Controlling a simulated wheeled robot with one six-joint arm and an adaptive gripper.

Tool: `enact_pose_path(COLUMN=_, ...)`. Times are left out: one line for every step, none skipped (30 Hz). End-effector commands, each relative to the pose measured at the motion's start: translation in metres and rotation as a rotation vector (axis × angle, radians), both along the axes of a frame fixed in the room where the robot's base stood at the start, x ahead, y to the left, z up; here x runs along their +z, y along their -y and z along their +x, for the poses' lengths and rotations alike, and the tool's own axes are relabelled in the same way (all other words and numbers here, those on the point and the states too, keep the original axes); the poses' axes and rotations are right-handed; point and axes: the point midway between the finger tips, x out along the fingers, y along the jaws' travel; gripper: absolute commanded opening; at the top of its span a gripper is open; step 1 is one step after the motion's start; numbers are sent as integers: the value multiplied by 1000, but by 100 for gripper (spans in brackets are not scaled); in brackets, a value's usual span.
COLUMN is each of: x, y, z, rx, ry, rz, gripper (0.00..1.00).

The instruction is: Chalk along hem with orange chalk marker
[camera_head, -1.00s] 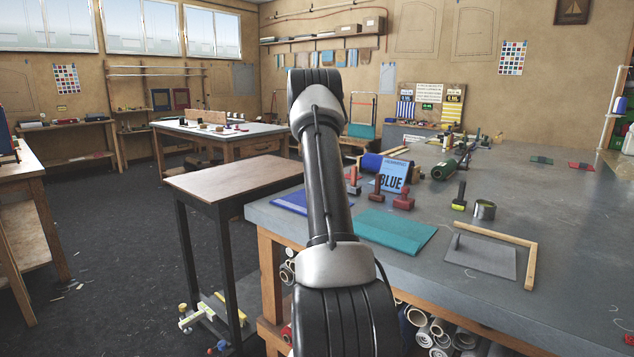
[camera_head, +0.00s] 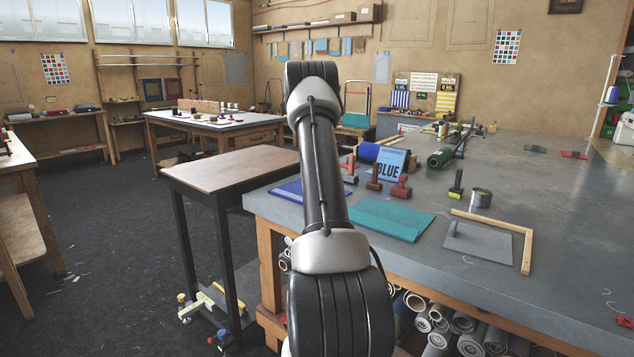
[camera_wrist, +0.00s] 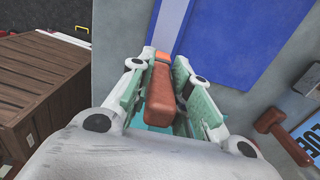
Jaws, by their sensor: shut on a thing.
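In the wrist view, my gripper (camera_wrist: 160,66) is shut on a red-brown marker with an orange end (camera_wrist: 163,58). I take it to be the orange chalk marker. It points away from the camera, toward a blue cloth (camera_wrist: 245,45) on the grey table. A pale strip (camera_wrist: 172,24), perhaps the hem, runs along the cloth's left edge, just beyond the marker's end. I cannot tell whether the marker touches it. In the head view, the blue cloth (camera_head: 287,190) lies at the table's left corner, partly behind my arm, which hides most of my gripper.
Right of the blue cloth stand a BLUE sign (camera_head: 390,164) and red-brown tools (camera_head: 401,188). A brown-topped side table (camera_head: 230,168) stands left. The table's right side is largely clear.

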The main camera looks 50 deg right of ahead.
Motion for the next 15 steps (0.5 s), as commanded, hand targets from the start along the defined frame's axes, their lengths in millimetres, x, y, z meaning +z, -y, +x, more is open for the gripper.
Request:
enact_pose_path(x=-1, y=0, z=0, rx=0, ry=0, rz=0, gripper=0)
enact_pose_path(x=-1, y=0, z=0, rx=0, ry=0, rz=0, gripper=0)
enact_pose_path(x=-2, y=0, z=0, rx=0, ry=0, rz=0, gripper=0)
enact_pose_path(x=-3, y=0, z=0, rx=0, ry=0, rz=0, gripper=0)
enact_pose_path(x=-3, y=0, z=0, rx=0, ry=0, rz=0, gripper=0)
enact_pose_path(x=-4, y=0, z=0, rx=0, ry=0, rz=0, gripper=0)
enact_pose_path(x=-5, y=0, z=0, rx=0, ry=0, rz=0, gripper=0)
enact_pose_path(x=-5, y=0, z=0, rx=0, ry=0, rz=0, gripper=0)
enact_pose_path(x=-6, y=0, z=0, rx=0, ry=0, rz=0, gripper=0)
enact_pose_path(x=-7, y=0, z=0, rx=0, ry=0, rz=0, gripper=0)
enact_pose_path(x=-7, y=0, z=0, rx=0, ry=0, rz=0, gripper=0)
enact_pose_path(x=-8, y=0, z=0, rx=0, ry=-1, rz=0, gripper=0)
enact_pose_path(x=-9, y=0, z=0, rx=0, ry=-1, rz=1, gripper=0)
enact_pose_path(x=-9, y=0, z=0, rx=0, ry=-1, rz=1, gripper=0)
enact_pose_path(x=-10, y=0, z=0, rx=0, ry=-1, rz=1, gripper=0)
